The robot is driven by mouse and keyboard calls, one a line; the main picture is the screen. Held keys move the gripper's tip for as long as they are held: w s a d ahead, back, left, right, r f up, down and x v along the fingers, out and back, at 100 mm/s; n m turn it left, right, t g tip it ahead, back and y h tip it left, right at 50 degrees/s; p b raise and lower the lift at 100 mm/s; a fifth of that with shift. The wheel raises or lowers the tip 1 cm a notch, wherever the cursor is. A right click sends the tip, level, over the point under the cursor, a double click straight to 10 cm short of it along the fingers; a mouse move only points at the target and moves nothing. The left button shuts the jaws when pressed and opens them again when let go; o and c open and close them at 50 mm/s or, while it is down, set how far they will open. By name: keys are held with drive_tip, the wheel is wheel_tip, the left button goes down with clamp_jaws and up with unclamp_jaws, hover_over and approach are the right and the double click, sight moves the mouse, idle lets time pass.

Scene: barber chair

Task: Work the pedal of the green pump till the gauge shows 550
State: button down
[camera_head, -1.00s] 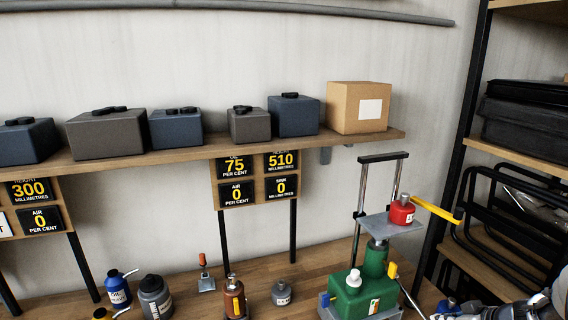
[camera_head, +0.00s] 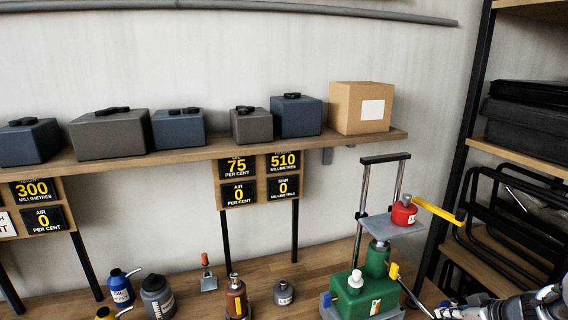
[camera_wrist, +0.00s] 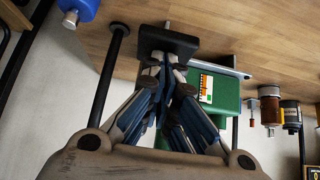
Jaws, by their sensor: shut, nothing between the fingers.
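The green pump (camera_head: 353,296) stands on the bench at the lower right, with a grey plate (camera_head: 392,226) raised above it and a red can (camera_head: 403,212) on that plate. The height gauge (camera_head: 283,162) reads 510 millimetres. In the wrist view my gripper (camera_wrist: 165,62) is shut and empty, its fingertips right at a black pad (camera_wrist: 168,40), which looks like the pedal; I cannot tell whether they touch. The green body (camera_wrist: 213,95) is beside the fingers. In the head view my arm comes in at the lower right, and the pedal is not clear there.
A yellow handle (camera_head: 437,209) sticks out beside the red can. Several bottles, such as a blue one (camera_head: 121,291) and a brown one (camera_head: 236,297), stand on the bench to the left. A second panel reads 300 (camera_head: 35,188). A rack (camera_head: 509,225) stands at right.

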wheel_tip(320, 180, down, 6)
drive_tip(key=b, duration=0.8)
drive_tip(key=shift+r+p, duration=1.55)
drive_tip(key=shift+r, duration=1.6)
drive_tip(key=shift+f, duration=0.1)
wheel_tip(320, 180, down, 5)
drive_tip(key=b, duration=0.6)
drive_tip(key=shift+w+a, duration=0.1)
drive_tip(key=shift+w, duration=0.05)
drive_tip(key=shift+w+f, duration=0.15)
drive_tip(key=shift+f, duration=0.25)
drive_tip(key=r+p, duration=0.1)
drive_tip(key=r, duration=0.1)
drive_tip(key=r+p, duration=0.1)
drive_tip(key=r, duration=0.3)
drive_tip(key=shift+s+r+p, duration=0.1)
drive_tip(key=shift+s+p, duration=0.25)
drive_tip(key=shift+p, duration=0.05)
